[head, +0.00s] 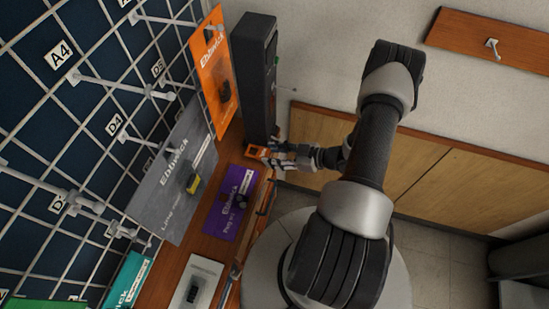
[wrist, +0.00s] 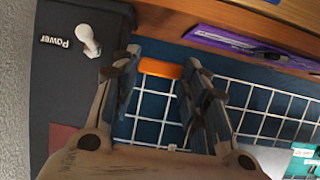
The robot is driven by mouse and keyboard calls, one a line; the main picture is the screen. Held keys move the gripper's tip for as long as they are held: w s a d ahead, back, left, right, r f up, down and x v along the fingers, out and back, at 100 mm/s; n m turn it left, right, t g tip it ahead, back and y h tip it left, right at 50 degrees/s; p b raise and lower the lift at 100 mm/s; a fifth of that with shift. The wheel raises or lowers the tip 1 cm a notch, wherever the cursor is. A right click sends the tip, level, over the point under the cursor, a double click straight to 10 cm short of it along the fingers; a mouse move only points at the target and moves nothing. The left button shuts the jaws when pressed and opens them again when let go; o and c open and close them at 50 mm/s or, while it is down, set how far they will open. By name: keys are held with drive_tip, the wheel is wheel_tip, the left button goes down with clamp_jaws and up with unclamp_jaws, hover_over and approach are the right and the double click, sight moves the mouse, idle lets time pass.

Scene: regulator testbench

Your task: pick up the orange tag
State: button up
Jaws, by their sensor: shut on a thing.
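The small orange tag (head: 256,152) is at the tips of my gripper (head: 271,156) in the head view, beside the foot of the tall dark unit. In the wrist view the orange tag (wrist: 161,68) shows as a narrow orange bar between the two fingertips of my gripper (wrist: 162,75). The fingers are shut on it, one on each side. Its faces are mostly hidden in the wrist view. A larger orange package (head: 211,65) marked Ebbwick hangs to the upper left, apart from my gripper.
A tall dark unit (head: 252,75) stands close beyond my gripper; its Power label and white knob (wrist: 88,38) show in the wrist view. A purple package (head: 228,208) lies on the wooden shelf. A grey package (head: 170,190) and wire grid (head: 75,75) are left. Open floor lies right.

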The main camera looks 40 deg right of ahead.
drive_tip(key=s+r+p, duration=0.1)
drive_tip(key=s+p, duration=0.1)
drive_tip(key=s, duration=1.7)
drive_tip(key=shift+s+a+r+p, duration=0.15)
drive_tip(key=shift+s+a+p, duration=0.1)
drive_tip(key=shift+s+p, duration=0.05)
drive_tip(key=shift+d, duration=0.2)
